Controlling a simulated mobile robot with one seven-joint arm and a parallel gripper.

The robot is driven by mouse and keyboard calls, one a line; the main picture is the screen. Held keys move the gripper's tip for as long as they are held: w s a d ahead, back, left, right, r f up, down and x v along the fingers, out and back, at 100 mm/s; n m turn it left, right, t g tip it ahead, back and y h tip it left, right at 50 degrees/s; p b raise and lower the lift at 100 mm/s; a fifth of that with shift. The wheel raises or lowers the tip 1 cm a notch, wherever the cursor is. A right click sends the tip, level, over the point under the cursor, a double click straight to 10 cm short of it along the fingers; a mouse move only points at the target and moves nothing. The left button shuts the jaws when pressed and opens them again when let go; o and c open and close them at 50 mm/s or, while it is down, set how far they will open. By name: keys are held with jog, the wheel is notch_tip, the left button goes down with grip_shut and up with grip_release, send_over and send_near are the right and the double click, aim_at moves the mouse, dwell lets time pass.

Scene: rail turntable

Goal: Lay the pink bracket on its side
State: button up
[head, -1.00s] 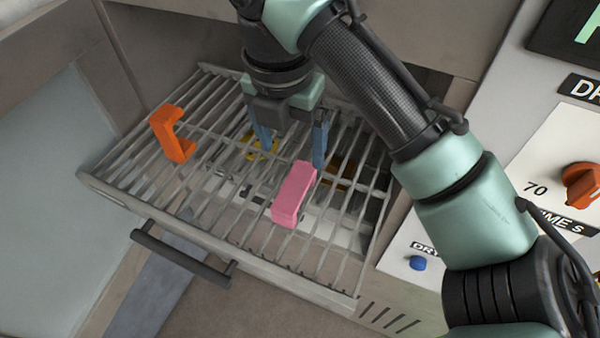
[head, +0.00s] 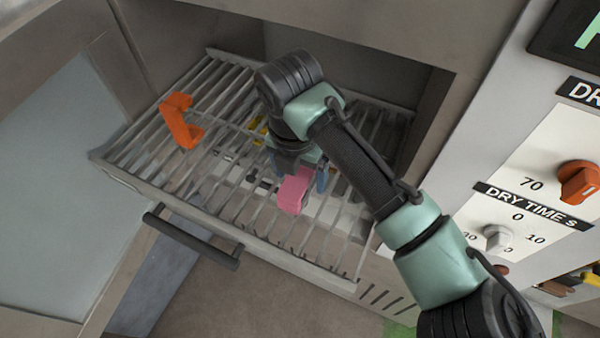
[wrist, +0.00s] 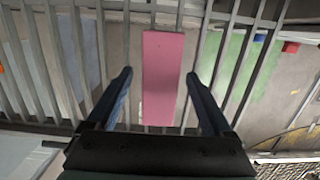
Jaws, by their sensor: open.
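The pink bracket (head: 293,194) rests on the wire rack (head: 250,235) near its front middle; in the head view my gripper hides its far end. In the wrist view the bracket (wrist: 162,75) shows as a long flat pink face running away from me across the bars. My gripper (head: 300,178) is open, low over the rack at the bracket. In the wrist view its two blue fingers (wrist: 158,75) stand on either side of the bracket's near part, with a gap on each side. I cannot tell how high the fingertips are relative to the bracket.
An orange bracket (head: 181,120) stands on the rack's left part. Yellow pieces (head: 260,128) show beneath or beyond the bars, partly hidden. The rack's dark handle (head: 190,241) juts out in front. A control panel with an orange knob (head: 578,182) is at the right.

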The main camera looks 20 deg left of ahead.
grip_shut()
dwell(0.3)
jog(key=shift+r, duration=0.2)
